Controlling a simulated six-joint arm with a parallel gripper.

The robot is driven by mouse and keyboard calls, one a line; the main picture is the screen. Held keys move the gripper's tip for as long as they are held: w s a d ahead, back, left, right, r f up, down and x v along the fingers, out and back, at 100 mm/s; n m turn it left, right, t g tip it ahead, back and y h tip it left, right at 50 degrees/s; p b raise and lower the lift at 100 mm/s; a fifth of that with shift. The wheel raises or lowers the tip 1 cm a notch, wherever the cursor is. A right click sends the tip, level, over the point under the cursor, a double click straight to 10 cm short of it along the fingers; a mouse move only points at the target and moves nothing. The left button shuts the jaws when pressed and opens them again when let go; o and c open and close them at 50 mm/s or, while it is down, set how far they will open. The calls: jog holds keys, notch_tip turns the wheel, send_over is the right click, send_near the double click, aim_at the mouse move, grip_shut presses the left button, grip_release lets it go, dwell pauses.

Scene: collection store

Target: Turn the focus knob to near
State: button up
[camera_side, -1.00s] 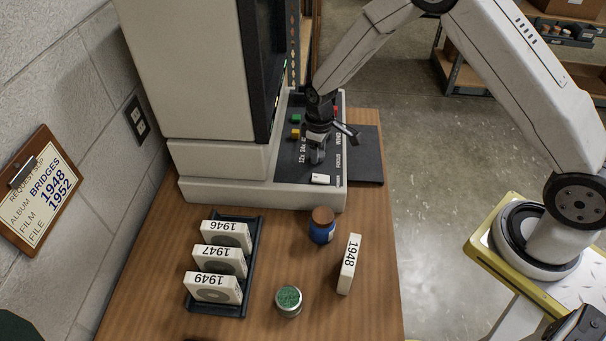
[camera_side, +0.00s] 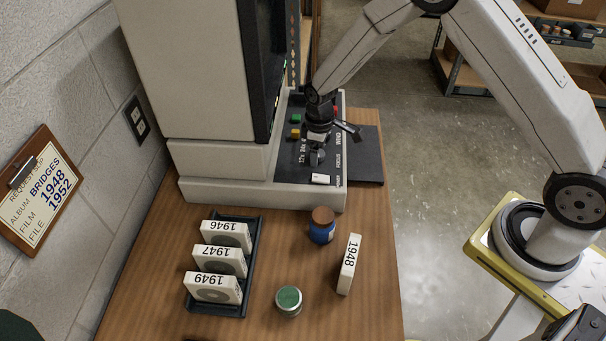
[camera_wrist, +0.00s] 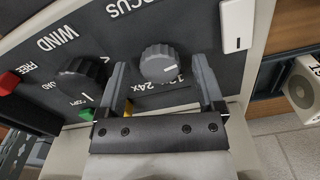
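The focus knob (camera_wrist: 158,63) is a grey ridged dial under the FOCUS lettering on the reader's dark control panel (camera_side: 297,171). In the wrist view, its white pointer line faces right and slightly down. My gripper (camera_wrist: 162,80) is open, with one finger on each side of the knob and a visible gap to it on both sides. I cannot tell how far the fingertips stand above the panel. In the side view, my gripper (camera_side: 318,150) is over the panel and partly hides the knob. No near mark is readable.
A dark wind knob (camera_wrist: 80,76) and red button (camera_wrist: 8,83) are left of the focus knob. A white power switch (camera_wrist: 237,25) is to the right. A blue jar (camera_side: 321,231), green tin (camera_side: 288,300), 1948 film box (camera_side: 349,264) and film rack (camera_side: 250,270) stand on the table.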

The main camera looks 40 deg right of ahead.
aim_at(320, 153)
jog(key=shift+r, duration=0.1)
jog(key=shift+r, duration=3.85)
jog(key=shift+s, duration=0.1)
jog(key=shift+s+r, duration=0.15)
jog(key=shift+r, duration=0.1)
jog(key=s+d+r+m+t, duration=0.1)
jog(key=s+r+m, duration=0.2)
jog(key=s, duration=0.6)
jog(key=s+d+r+m+t, duration=0.1)
jog(key=s+r+m, duration=0.2)
jog(key=s, duration=0.7)
jog(key=shift+r+t, duration=0.3)
jog(key=shift+r, duration=0.15)
